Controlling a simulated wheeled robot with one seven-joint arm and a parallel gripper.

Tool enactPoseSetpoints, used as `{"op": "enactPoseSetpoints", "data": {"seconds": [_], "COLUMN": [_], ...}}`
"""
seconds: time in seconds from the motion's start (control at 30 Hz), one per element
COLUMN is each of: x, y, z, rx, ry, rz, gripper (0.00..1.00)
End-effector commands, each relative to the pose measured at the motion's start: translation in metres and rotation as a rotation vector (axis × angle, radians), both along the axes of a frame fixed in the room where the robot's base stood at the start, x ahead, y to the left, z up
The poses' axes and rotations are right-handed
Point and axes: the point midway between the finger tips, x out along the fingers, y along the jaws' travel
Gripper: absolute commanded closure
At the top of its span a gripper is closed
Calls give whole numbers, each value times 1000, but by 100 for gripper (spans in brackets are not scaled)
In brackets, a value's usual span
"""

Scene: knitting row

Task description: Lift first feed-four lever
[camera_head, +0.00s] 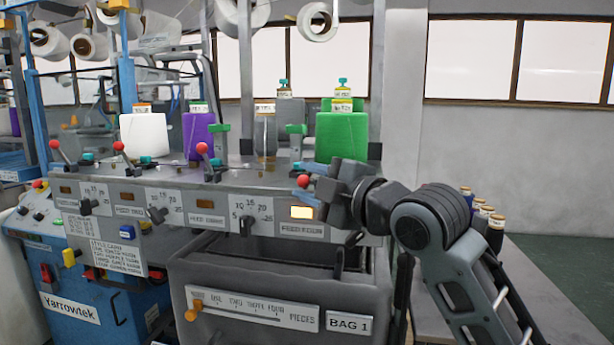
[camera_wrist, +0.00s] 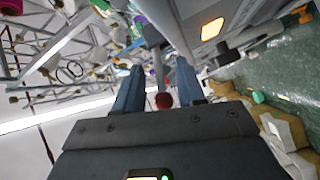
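A lever with a red ball knob (camera_head: 303,182) is at the right end of the row on the knitting machine's panel. My gripper (camera_head: 304,181) is at this lever, coming from the right. Its two blue fingers are apart, one above and one below the knob. In the wrist view my gripper (camera_wrist: 156,78) is open, and the red knob (camera_wrist: 163,101) shows between the fingers, near the palm. I cannot tell whether either finger touches it. The lever's shaft is mostly hidden in the head view.
An amber lamp (camera_head: 302,212) is lit below this lever. Three more red-knobbed levers stand to the left, the nearest being this lever (camera_head: 202,149). A purple cone (camera_head: 198,135) and a green cone (camera_head: 342,137) stand behind. A bin marked BAG 1 (camera_head: 348,323) is below.

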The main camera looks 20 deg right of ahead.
Motion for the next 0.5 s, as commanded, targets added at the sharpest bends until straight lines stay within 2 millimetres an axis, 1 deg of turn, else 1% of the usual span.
{"op": "enactPoseSetpoints", "data": {"seconds": [0.13,0.4,0.5], "x": [8,10,10], "y": [3,3,3], "z": [0,0,0], "rx": [-1,0,0], "ry": [-1,0,0], "rz": [1,0,0], "gripper": [61,61,70]}}
